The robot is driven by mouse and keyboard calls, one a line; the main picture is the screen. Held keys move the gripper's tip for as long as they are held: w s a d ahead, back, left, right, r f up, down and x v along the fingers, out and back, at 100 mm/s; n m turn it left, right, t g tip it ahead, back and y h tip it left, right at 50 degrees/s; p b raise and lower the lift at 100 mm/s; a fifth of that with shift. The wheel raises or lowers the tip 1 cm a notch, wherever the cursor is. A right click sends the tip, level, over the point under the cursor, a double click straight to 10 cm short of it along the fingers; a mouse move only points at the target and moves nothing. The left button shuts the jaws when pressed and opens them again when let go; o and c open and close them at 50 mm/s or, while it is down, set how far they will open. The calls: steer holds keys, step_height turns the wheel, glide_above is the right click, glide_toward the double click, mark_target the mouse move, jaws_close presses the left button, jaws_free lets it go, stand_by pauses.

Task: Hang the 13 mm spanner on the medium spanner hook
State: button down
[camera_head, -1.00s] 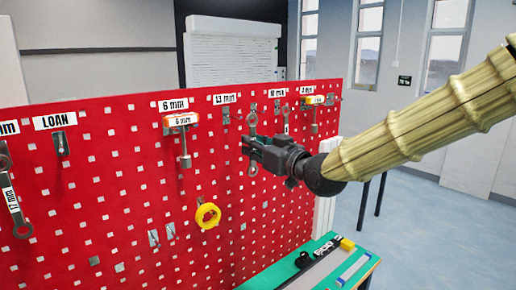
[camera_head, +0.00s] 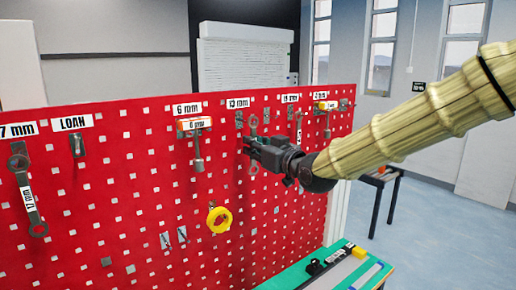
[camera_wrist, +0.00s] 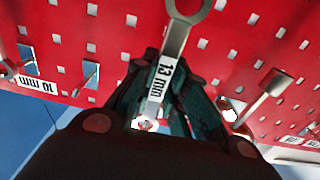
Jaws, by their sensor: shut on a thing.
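My gripper (camera_head: 250,146) is shut on the 13 mm spanner in front of the red pegboard. In the wrist view the spanner (camera_wrist: 176,45) lies between the fingers (camera_wrist: 160,105), with its label readable and a ring end at the top edge. In the head view its upper ring (camera_head: 253,121) shows above the gripper and its lower end (camera_head: 253,169) below. The spanner is roughly upright. A grey metal hook (camera_head: 239,118) sits under the 13 mm label (camera_head: 238,103), just left of the upper ring. I cannot tell the gap between ring and hook.
An orange-topped 6 mm tool (camera_head: 195,125) hangs left. A 17 mm spanner (camera_head: 27,190), LOAN hook (camera_head: 77,145) and yellow ring (camera_head: 219,219) are further off. A green bench (camera_head: 290,282) stands below.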

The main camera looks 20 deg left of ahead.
steer(key=shift+w+a+f+b, duration=0.2)
steer(key=shift+w+a, duration=0.25)
steer(key=shift+a, duration=0.1)
steer(key=shift+w+a+f+b, duration=0.2)
steer(key=shift+w+a, duration=0.2)
steer(key=shift+a, duration=0.1)
stand_by(0.4)
steer(key=c, duration=1.3)
jaws_free()
steer(key=shift+c, duration=0.2)
steer(key=shift+d, duration=0.1)
